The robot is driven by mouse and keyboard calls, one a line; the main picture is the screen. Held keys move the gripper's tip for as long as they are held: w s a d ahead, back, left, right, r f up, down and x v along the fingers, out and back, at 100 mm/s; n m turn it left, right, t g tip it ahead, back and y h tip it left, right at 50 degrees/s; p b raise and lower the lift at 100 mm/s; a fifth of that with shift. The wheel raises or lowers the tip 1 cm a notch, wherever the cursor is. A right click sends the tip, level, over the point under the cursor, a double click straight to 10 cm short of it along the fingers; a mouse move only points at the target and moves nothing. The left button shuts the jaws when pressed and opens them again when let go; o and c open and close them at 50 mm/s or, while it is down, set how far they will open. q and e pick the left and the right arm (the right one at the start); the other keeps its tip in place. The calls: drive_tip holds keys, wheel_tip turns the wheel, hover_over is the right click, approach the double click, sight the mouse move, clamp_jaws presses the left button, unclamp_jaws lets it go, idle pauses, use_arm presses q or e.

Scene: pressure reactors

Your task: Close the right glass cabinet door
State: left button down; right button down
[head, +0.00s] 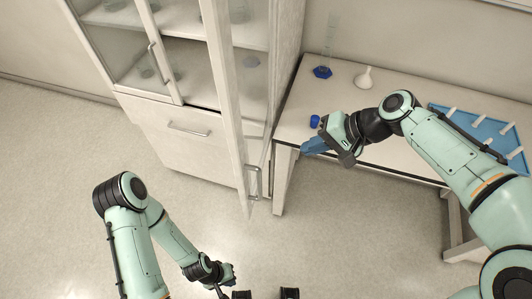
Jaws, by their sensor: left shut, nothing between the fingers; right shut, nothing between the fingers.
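The white cabinet (165,106) stands at the upper left. Its right glass door (226,84) stands open, swung out toward me and seen nearly edge-on. The door's metal handle (255,184) is near its lower end, on the right-hand side. The left glass door (117,38) looks closed. My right gripper (306,149) is shut and empty, over the table's front left corner, to the right of the door handle and apart from it in the picture. My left gripper (224,290) is low at the bottom edge, shut and empty, below the door; its fingertips are hard to make out.
A white table (388,98) stands right of the cabinet. It bears a glass cylinder with a blue base (322,72), a white funnel (365,78), a small blue cap (314,121) and a blue rack (470,127). A drawer (200,145) below the cabinet is closed. Floor in front is clear.

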drive_tip(key=s+r+n+y, duration=0.1)
drive_tip(key=s+r, duration=0.3)
drive_tip(key=r, duration=0.5)
approach(251, 152)
drive_tip(key=x, duration=0.4)
drive_tip(key=shift+s+a+f, duration=0.1)
drive_tip(key=shift+a+f, duration=0.05)
drive_tip(key=shift+f, duration=0.25)
drive_tip(key=shift+w+a+f+p, duration=0.1)
drive_tip(key=shift+w+a+p, duration=0.1)
drive_tip(key=shift+a+p, duration=0.25)
drive_tip(key=shift+a, duration=0.1)
